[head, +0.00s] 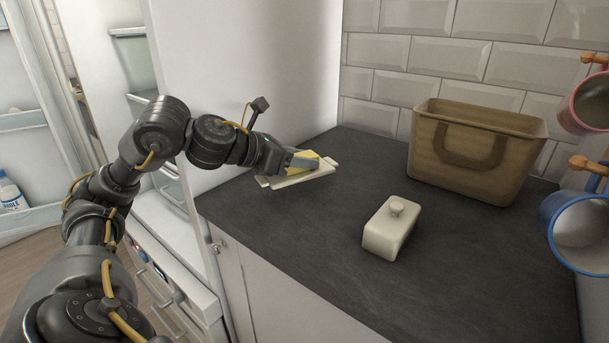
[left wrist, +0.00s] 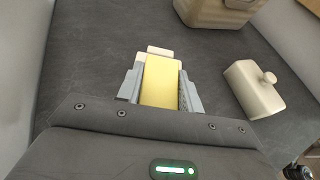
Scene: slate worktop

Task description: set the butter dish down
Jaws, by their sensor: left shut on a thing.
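The butter dish (head: 318,172) is a shallow white tray with a tab at its end and a yellow block of butter (head: 303,160) on it. It is at the back left of the slate worktop, close to the tall white panel. My left gripper (head: 290,163) is shut on the butter dish, with a finger on each side of the butter, as the left wrist view (left wrist: 160,90) shows. The dish (left wrist: 158,50) looks about level and low over the worktop; I cannot tell whether it touches. My right gripper is not in view.
A white lid with a knob (head: 390,230) stands mid-worktop, right of the dish. A brown basket (head: 470,150) stands at the back right. A pink mug (head: 588,103) and a blue mug (head: 578,232) hang at the right edge. The worktop (head: 310,250) in front is clear.

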